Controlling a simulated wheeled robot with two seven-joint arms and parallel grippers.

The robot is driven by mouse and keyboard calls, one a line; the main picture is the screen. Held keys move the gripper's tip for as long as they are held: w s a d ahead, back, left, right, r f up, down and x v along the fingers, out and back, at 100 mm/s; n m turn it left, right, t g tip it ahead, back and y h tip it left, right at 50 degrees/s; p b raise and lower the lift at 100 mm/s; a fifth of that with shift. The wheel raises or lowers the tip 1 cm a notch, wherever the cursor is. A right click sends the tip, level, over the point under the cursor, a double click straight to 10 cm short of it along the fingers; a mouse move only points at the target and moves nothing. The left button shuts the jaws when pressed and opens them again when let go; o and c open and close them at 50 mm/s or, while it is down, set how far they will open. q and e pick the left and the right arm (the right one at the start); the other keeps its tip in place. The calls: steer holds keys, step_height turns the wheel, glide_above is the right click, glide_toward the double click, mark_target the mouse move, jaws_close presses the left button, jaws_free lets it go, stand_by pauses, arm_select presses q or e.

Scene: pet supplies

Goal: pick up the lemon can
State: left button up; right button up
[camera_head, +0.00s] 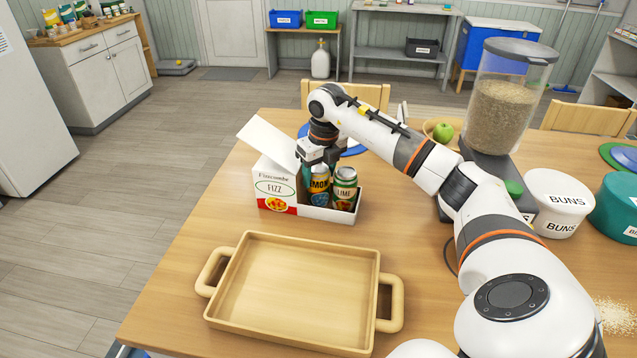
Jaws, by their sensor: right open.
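The lemon can (319,188) stands upright in a white open box labelled FIZZ (274,189), with part of the word "LEMON" showing. Its top is hidden behind my right gripper (317,166). My right gripper points down into the box, directly over and around the top of the lemon can, with its jaws open. I cannot tell whether the fingers touch the can. The lime can (344,190) stands upright just to the right of the lemon can in the same box. My left gripper is not in view.
A wooden tray with two handles (295,290) lies in front of the box. A grain dispenser (505,105), a green apple (443,131) in a bowl, a white BUNS tub (562,205) and a teal tub (615,207) stand to the right. Spilled grains (616,317) lie at the right edge.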

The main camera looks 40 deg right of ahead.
steer(key=shift+w+d+f, duration=0.1)
steer(key=shift+w+f, duration=0.05)
steer(key=shift+f, duration=0.8)
steer(key=c, duration=0.9)
steer(key=shift+o, duration=0.2)
steer(key=shift+r, duration=0.1)
